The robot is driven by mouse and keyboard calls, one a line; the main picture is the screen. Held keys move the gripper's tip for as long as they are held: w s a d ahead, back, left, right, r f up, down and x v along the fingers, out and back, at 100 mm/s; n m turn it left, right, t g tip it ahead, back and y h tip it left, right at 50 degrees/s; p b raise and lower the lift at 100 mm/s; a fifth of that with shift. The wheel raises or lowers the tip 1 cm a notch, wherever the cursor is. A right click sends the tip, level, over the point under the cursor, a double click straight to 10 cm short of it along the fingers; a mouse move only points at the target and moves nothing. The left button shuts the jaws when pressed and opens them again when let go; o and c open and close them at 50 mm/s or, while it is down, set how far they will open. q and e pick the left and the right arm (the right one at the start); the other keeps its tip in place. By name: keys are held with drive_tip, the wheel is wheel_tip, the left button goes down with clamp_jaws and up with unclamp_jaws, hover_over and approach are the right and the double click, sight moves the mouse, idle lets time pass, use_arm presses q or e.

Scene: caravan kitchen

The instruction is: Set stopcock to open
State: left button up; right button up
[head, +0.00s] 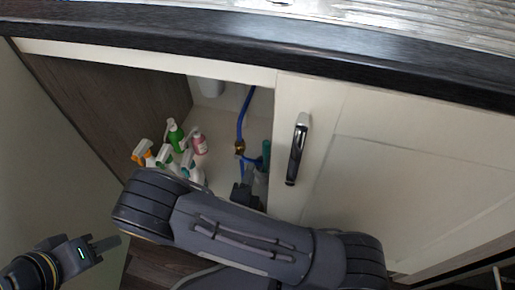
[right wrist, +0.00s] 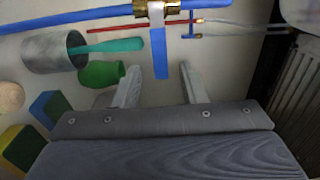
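The stopcock (head: 240,147) is a brass valve on a blue pipe (head: 242,118) inside the open cabinet section. In the right wrist view, the brass body (right wrist: 150,8) is at the top edge, partly cut off. Its flat blue lever (right wrist: 159,52) points down the picture, crosswise to the blue pipe. My right gripper (head: 246,184) reaches into the cabinet below the valve. In the right wrist view, its fingers (right wrist: 160,86) are apart and empty, just short of the lever's end. My left gripper (head: 104,244) is outside at lower left; its finger gap is unclear.
Spray bottles (head: 176,135) stand left in the cabinet. A closed door with a black handle (head: 297,150) is on the right. Near my right gripper are a grey cup (right wrist: 52,50), a green bottle (right wrist: 100,74) and sponge-like blocks (right wrist: 50,108). The countertop (head: 200,37) overhangs above.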

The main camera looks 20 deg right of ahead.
sight(252, 161)
drive_tip(key=b+x, duration=0.2)
drive_tip(key=x, duration=0.5)
drive_tip(key=shift+c, duration=0.2)
clamp_jaws()
